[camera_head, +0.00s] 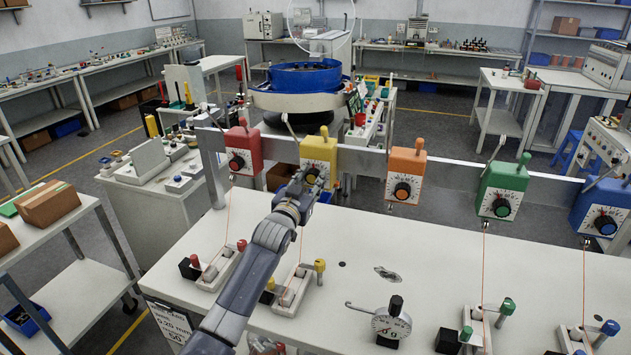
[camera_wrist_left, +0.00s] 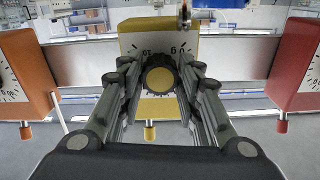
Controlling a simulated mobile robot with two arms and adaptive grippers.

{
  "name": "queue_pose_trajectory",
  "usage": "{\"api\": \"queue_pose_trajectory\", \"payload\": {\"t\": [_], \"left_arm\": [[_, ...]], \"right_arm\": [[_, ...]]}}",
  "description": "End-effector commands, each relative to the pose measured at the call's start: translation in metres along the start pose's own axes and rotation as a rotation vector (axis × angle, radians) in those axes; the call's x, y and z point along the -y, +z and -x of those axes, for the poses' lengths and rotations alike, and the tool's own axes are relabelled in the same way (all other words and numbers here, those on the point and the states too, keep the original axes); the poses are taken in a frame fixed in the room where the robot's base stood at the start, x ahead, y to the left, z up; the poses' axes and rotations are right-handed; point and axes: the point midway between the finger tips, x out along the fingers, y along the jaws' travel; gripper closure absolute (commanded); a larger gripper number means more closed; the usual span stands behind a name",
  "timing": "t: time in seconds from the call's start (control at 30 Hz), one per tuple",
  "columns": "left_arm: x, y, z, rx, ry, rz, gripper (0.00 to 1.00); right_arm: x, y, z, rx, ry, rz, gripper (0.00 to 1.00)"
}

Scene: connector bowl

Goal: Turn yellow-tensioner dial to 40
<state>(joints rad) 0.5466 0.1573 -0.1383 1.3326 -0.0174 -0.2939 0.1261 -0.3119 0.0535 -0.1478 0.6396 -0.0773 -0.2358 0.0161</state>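The yellow tensioner (camera_head: 319,150) hangs on the metal rail, with a white scale face and a dark dial. My left gripper (camera_head: 312,178) is at its dial and partly covers it. In the left wrist view the yellow tensioner (camera_wrist_left: 153,40) appears upside down. Its dial (camera_wrist_left: 159,75) has a yellow centre and sits between the two fingers of my left gripper (camera_wrist_left: 160,72). The fingers lie close on both sides; I cannot tell whether they press on it. The dial's pointer reading cannot be made out.
Red (camera_head: 242,150), orange (camera_head: 405,175), green (camera_head: 502,188) and blue (camera_head: 602,206) tensioners share the rail (camera_head: 357,160). Thin wires run down to clamps on the white table (camera_head: 350,240). A round gauge (camera_head: 391,324) with a hook lies at the front.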

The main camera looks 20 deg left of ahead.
Motion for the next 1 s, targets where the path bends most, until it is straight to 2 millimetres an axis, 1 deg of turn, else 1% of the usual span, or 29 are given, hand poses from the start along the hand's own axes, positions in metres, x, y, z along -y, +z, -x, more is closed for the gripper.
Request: {"api": "queue_pose_trajectory", "payload": {"t": [0.1,0.17,0.3,0.43,0.73,0.77,0.8,0.83,1.0], "left_arm": [[-0.0011,0.0003,0.0001,0.0,0.001,0.008,0.92],[-0.0016,0.0002,0.0,0.0,0.001,0.051,0.92],[-0.0029,-0.0003,0.0,0.0,0.002,0.244,0.92],[-0.0029,-0.0002,0.0,0.001,0.002,0.369,0.92],[-0.0031,0.0004,0.0001,0.002,0.003,0.387,0.92],[-0.0032,0.0004,0.0001,0.002,0.003,0.387,0.61],[-0.0033,0.0004,0.0001,0.002,0.003,0.386,0.52],[-0.0032,0.0004,0.0001,0.002,0.003,0.386,0.47],[-0.0023,0.0003,0.0001,0.001,0.002,0.385,0.47]], "right_arm": [[-0.0001,0.0,0.0,0.0,0.0,0.0,0.57],[-0.0001,0.0,0.0,0.0,0.0,0.0,0.57],[-0.0002,-0.0001,0.0008,0.0,0.0,0.0,0.57],[-0.0002,-0.0001,0.0016,0.0,0.0,0.0,0.57],[-0.0003,-0.0001,0.0014,0.0,0.0,0.0,0.57],[-0.0003,-0.0001,0.0014,0.0,0.0,0.0,0.57],[-0.0003,-0.0002,0.0014,0.0,0.0,0.0,0.57],[-0.0003,-0.0001,0.0014,0.0,0.0,0.0,0.57],[-0.0003,-0.0002,0.0014,0.0,0.0,0.0,0.57]]}}
